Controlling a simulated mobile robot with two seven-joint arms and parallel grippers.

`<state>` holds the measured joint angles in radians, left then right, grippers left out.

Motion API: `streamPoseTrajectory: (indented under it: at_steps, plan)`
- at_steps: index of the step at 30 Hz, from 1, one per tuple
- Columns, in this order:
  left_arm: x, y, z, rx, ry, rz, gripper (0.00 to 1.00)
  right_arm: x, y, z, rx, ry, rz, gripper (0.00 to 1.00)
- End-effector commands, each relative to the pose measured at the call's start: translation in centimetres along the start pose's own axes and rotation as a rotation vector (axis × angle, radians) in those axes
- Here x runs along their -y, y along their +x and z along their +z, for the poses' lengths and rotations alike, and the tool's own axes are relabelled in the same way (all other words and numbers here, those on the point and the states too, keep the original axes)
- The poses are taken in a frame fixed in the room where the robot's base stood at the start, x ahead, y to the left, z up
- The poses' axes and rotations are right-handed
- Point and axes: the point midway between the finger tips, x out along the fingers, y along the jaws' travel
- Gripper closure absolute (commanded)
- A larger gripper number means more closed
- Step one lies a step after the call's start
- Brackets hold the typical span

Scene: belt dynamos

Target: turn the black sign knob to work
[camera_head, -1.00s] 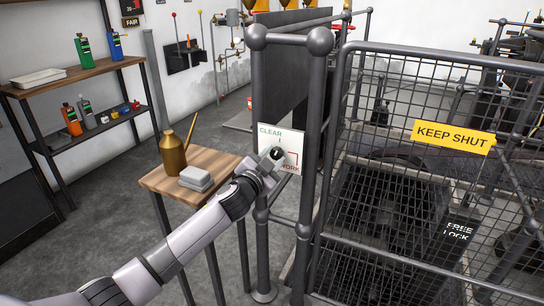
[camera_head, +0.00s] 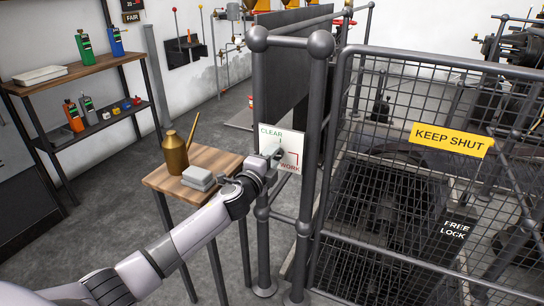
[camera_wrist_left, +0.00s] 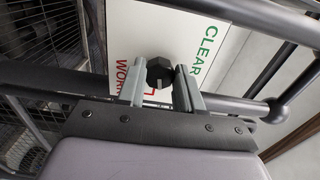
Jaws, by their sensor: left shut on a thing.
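The white sign plate (camera_head: 292,142) is fixed to the grey railing, with green CLEAR at its upper left and red WORK at its lower right. The black knob (camera_wrist_left: 160,72) sits on the plate, between the two fingers of my left gripper (camera_wrist_left: 160,88) in the left wrist view. My left gripper, also in the head view (camera_head: 274,160), is shut on the knob. In the head view the knob is mostly hidden by the gripper. My right gripper is not in view.
A small wooden table (camera_head: 215,161) with a brass oil can (camera_head: 174,154) and a grey box (camera_head: 198,177) stands left of the sign, close to my left arm. A mesh guard (camera_head: 400,170) with a yellow KEEP SHUT sign (camera_head: 452,139) is at the right.

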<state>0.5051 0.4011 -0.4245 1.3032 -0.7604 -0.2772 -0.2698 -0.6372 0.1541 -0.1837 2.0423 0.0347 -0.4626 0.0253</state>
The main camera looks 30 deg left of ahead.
Motion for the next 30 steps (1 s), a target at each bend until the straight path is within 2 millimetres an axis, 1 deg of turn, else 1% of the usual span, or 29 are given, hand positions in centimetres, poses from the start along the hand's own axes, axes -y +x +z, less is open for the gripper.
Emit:
streamPoseTrajectory:
  at_steps: [6,12,18,30]
  plan:
    - [0.12,0.01,-0.05,-0.002,0.139,0.0,0.95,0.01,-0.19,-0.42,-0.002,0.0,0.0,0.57]
    - [0.12,0.0,-0.07,-0.002,0.216,0.0,0.95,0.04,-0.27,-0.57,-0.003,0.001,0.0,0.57]
    - [0.1,0.0,-0.1,-0.002,0.249,0.0,0.95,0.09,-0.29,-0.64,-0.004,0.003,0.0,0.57]
    - [0.08,-0.01,-0.11,-0.002,0.256,0.0,0.95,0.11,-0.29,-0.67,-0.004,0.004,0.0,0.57]
